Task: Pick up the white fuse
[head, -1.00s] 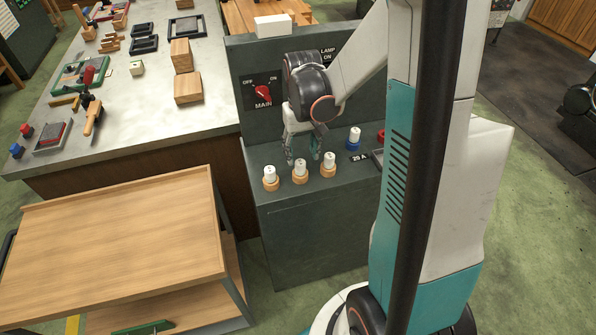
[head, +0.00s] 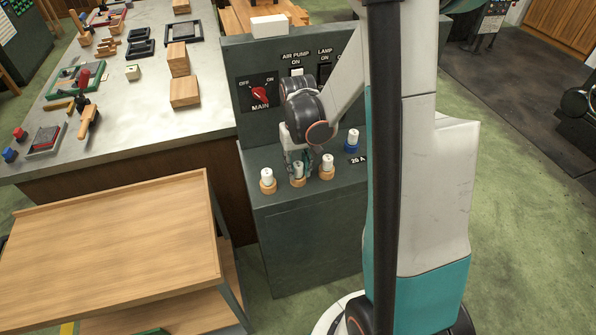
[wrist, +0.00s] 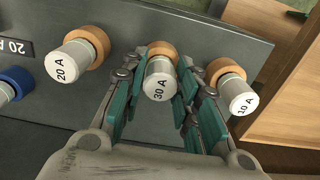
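Three white fuses in orange-brown sockets stand in a row on the dark grey cabinet ledge. In the wrist view they are marked 20 A (wrist: 66,64), 30 A (wrist: 159,82) and 10 A (wrist: 239,98). My gripper (head: 298,166) is down at the middle fuse, the 30 A one. In the wrist view the teal finger pads of my gripper (wrist: 159,95) stand on both sides of this fuse, with narrow gaps seeming to show. The fuse sits upright in its socket. Another white fuse (head: 353,134) stands in a blue socket (head: 351,147), beside a "20 A" label.
The upright panel behind the ledge carries a red MAIN switch (head: 259,95) and AIR PUMP and LAMP labels. A wooden cart (head: 120,240) stands left of the cabinet. The outer fuses stand close beside my fingers.

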